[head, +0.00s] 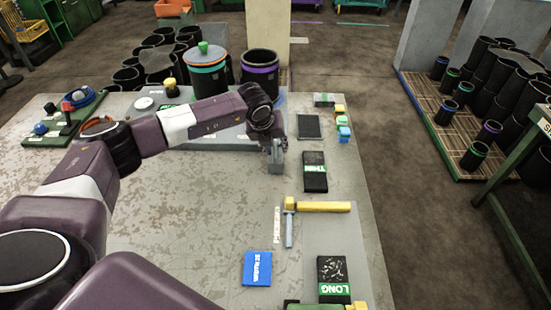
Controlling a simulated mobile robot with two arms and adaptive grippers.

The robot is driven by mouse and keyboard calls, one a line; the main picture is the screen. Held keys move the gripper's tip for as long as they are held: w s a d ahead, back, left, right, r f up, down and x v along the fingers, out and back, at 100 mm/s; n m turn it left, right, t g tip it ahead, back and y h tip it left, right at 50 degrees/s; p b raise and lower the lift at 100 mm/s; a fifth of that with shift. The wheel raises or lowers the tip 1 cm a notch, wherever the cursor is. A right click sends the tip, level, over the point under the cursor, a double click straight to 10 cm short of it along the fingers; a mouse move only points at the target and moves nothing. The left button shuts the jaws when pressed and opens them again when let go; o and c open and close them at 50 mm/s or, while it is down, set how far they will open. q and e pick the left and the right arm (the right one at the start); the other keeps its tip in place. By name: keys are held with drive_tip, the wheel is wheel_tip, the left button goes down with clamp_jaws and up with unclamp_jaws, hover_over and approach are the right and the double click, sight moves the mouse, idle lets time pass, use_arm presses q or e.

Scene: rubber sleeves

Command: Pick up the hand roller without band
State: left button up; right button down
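A tool with a yellow handle (325,207) and a grey bar (289,230) set across its left end lies on the right part of the table. It looks like a hand roller, but it is too small to tell for certain whether it carries a band. My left gripper (276,168) points down above the table, behind the tool and apart from it. Its grey fingers look close together, and I cannot tell whether they are open or shut. I see nothing held in it. My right gripper is not in view.
Black boxes marked THIN (315,172) and LONG (333,278) and a blue box (257,268) lie near the tool. Black sleeves (260,70) stand at the back. A green board (60,135) with small items is at left. The table's right edge is close.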

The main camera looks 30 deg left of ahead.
use_arm(q)
clamp_jaws()
drive_tip(key=shift+w+r, duration=0.1)
idle(0.3)
wheel_tip(320, 180, up, 20)
drive_tip(key=b, duration=0.4)
idle(0.4)
